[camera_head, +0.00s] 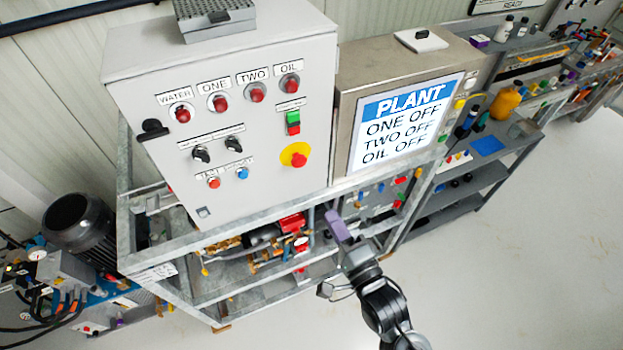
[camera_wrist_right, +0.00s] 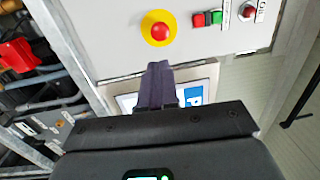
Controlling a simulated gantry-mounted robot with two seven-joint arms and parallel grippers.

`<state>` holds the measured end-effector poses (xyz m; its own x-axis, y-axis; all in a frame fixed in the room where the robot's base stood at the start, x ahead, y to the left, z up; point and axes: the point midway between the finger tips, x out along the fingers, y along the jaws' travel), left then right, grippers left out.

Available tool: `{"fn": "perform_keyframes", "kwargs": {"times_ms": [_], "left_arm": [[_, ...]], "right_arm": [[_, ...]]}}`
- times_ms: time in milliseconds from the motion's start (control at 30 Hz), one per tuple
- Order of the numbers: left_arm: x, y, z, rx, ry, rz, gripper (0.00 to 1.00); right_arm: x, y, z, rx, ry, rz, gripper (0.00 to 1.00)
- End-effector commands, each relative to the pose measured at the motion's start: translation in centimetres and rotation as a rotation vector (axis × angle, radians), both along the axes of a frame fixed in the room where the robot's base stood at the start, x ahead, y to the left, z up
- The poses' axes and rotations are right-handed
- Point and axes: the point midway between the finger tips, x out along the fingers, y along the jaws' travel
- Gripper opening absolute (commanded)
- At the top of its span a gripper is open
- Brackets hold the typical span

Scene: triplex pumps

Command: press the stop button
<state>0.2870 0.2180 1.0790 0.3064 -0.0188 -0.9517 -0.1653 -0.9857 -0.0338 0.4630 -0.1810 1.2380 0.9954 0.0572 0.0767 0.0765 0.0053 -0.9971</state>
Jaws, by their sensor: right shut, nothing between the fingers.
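The grey control cabinet (camera_head: 240,185) carries a red mushroom button on a yellow round plate (camera_head: 295,155) at its lower right. Above it is a small switch with a green half (camera_head: 292,117) over a red half (camera_head: 293,130). My right gripper (camera_head: 333,220) is shut and empty, below and right of the mushroom button, apart from the panel. In the right wrist view the purple fingers (camera_wrist_right: 157,72) point toward the panel. The red mushroom button (camera_wrist_right: 159,32) is just beyond the fingertips, and the red (camera_wrist_right: 198,20) and green (camera_wrist_right: 217,17) halves are right of it. My left gripper is not in view.
A steel box with a PLANT screen (camera_head: 400,122) stands right of the cabinet, reading ONE OFF, TWO OFF, OIL OFF. The galvanized frame (camera_head: 250,235) with pipework lies below. Red lamps (camera_head: 219,103) and black knobs (camera_head: 200,154) share the panel. Open floor is at right.

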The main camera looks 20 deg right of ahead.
Motion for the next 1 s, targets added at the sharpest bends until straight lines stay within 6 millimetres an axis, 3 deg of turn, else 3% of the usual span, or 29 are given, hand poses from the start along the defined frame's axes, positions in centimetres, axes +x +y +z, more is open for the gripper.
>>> {"fn": "perform_keyframes", "kwargs": {"times_ms": [467,667,1000], "left_arm": [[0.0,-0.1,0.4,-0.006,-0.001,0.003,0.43],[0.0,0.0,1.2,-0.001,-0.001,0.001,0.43],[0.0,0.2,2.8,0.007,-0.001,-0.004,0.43]], "right_arm": [[0.7,0.0,0.2,-0.001,0.000,0.000,0.00],[3.2,0.2,0.6,-0.003,-0.001,0.000,0.00],[9.5,0.6,1.0,-0.002,0.000,0.000,0.00]]}}
